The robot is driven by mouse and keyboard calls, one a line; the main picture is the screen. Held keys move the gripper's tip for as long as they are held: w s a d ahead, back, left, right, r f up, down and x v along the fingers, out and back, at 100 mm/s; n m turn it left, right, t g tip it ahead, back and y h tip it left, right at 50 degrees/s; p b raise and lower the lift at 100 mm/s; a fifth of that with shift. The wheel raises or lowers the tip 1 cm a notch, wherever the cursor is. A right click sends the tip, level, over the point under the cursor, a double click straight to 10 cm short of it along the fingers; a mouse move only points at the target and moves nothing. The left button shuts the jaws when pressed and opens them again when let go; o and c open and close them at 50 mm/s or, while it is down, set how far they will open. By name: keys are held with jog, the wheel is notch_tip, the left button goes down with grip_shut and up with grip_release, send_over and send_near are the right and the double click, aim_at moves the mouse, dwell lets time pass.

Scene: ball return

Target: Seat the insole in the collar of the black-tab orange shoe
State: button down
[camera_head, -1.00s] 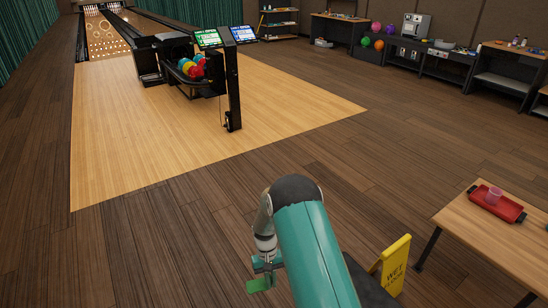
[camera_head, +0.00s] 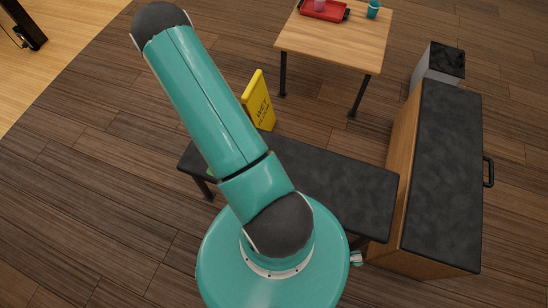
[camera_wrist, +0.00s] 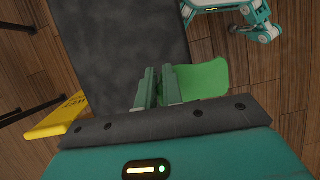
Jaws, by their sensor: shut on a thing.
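My gripper (camera_wrist: 159,76) is shut on a flat green piece, which I take to be the insole (camera_wrist: 205,79). The insole sticks out to the right of the fingers in the wrist view, with a rounded end. In the head view my arm hides the gripper, and only a small green bit shows beside the arm. The gripper is above or beside a dark-topped bench (camera_wrist: 105,35); the height between them cannot be told. No orange shoe is visible in either current view.
The bench also shows in the head view (camera_head: 335,190), with a yellow wet-floor sign (camera_head: 258,100) behind it. A black-topped wooden cabinet (camera_head: 440,180) with a grey box (camera_head: 437,65) stands right.

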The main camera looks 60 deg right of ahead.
jog(key=s+d, duration=0.2)
jog(key=s, duration=0.5)
jog(key=s+d, duration=0.3)
jog(key=s, duration=0.5)
send_near(298, 164)
jog(key=shift+s+a+f+n, duration=0.2)
jog(key=shift+s+a, duration=0.1)
jog(key=shift+s, duration=0.2)
jog(key=shift+s+a+f+n, duration=0.15)
jog(key=shift+s+a+n, duration=0.05)
jog(key=shift+s+a, duration=0.2)
jog(key=shift+s+d+f, duration=0.1)
jog(key=shift+d+f, duration=0.15)
jog(key=f, duration=0.3)
jog(key=shift+s+d+f, duration=0.1)
jog(key=shift+s+d, duration=0.1)
jog(key=shift+d, duration=0.15)
jog(key=shift+f, duration=0.35)
jog(key=shift+f, duration=0.1)
jog(key=c, duration=1.5)
grip_release()
jog(key=shift+c, duration=0.2)
